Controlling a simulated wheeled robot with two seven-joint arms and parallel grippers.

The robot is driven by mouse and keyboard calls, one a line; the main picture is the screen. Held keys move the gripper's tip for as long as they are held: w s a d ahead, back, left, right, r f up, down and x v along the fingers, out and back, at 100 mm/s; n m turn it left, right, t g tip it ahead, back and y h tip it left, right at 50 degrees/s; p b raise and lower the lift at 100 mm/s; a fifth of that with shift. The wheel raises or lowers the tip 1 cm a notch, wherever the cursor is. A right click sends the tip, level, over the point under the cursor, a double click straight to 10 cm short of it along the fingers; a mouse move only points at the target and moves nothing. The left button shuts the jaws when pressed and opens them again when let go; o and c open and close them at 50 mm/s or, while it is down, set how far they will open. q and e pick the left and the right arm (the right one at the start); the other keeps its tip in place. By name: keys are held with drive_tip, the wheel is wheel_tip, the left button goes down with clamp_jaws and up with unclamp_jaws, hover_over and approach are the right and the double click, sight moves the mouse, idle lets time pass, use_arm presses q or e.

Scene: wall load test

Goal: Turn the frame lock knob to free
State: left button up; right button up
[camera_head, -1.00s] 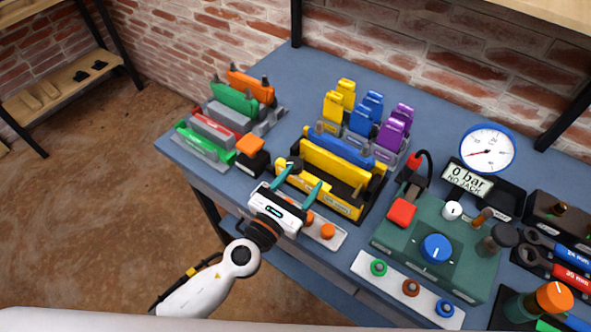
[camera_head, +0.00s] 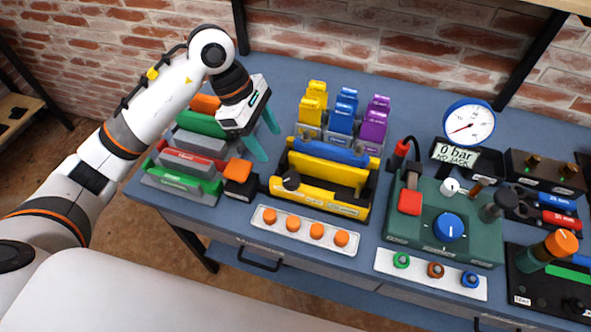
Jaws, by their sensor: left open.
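The yellow frame (camera_head: 318,198) stands on the blue bench with a yellow bar and a blue bar across it. My right gripper is not in view.
An orange-topped black block (camera_head: 238,172) stands left of the frame. A strip of orange buttons (camera_head: 305,229) lies in front. Yellow, blue and purple blocks (camera_head: 342,115) stand behind. A green pump unit (camera_head: 440,225) and a gauge (camera_head: 468,124) are to the right.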

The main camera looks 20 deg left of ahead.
sight(291, 178)
use_arm(q)
drive_tip(key=p+x, duration=0.2)
drive_tip(key=x, duration=0.9)
drive_tip(key=shift+s+p, duration=0.1)
drive_tip(key=shift+p, duration=0.25)
drive_tip(key=shift+d+f, duration=0.2)
drive_tip(key=shift+f, duration=0.2)
drive_tip(key=c, duration=1)
